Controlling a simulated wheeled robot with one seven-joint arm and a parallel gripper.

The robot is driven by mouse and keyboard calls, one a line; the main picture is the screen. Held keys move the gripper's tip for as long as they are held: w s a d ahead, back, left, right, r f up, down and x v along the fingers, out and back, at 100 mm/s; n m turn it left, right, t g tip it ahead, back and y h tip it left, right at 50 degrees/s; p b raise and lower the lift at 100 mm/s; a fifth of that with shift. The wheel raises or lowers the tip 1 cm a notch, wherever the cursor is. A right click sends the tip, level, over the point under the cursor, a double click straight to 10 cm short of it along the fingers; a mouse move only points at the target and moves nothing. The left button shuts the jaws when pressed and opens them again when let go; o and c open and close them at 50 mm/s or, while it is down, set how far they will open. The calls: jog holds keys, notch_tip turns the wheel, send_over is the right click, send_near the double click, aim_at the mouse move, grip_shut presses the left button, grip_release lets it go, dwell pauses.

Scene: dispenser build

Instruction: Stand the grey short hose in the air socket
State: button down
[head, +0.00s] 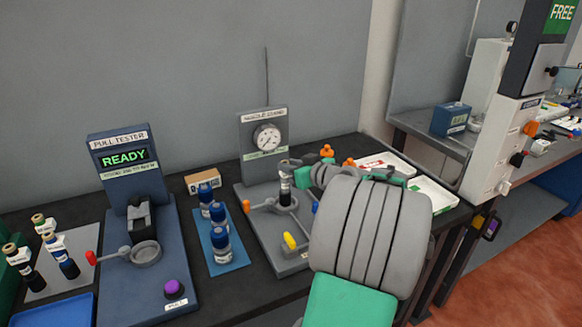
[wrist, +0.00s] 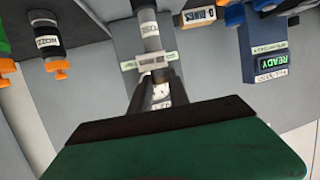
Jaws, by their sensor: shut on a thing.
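My gripper (head: 291,165) is shut on the grey short hose (wrist: 151,40), at the nozzle stand (head: 249,150). It also shows in the wrist view (wrist: 151,64), with its fingers around the hose. I cannot tell whether hose and cylinder touch or are joined. I cannot make out which part is the air socket. My arm hides the right side of the stand's base.
Orange-topped bottles (head: 327,150) stand close behind my gripper. The pull tester (head: 124,165) is farther left. White trays (head: 432,194) lie at the right.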

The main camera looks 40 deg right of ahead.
jog(key=shift+f+b, duration=0.6)
jog(key=shift+b, duration=0.05)
jog(key=c, duration=1.5)
grip_release()
jog(key=shift+s, duration=0.1)
jog(key=b+v, duration=0.1)
jog(key=v, duration=0.9)
jog(key=shift+s+r, duration=0.15)
jog(key=shift+s, duration=0.25)
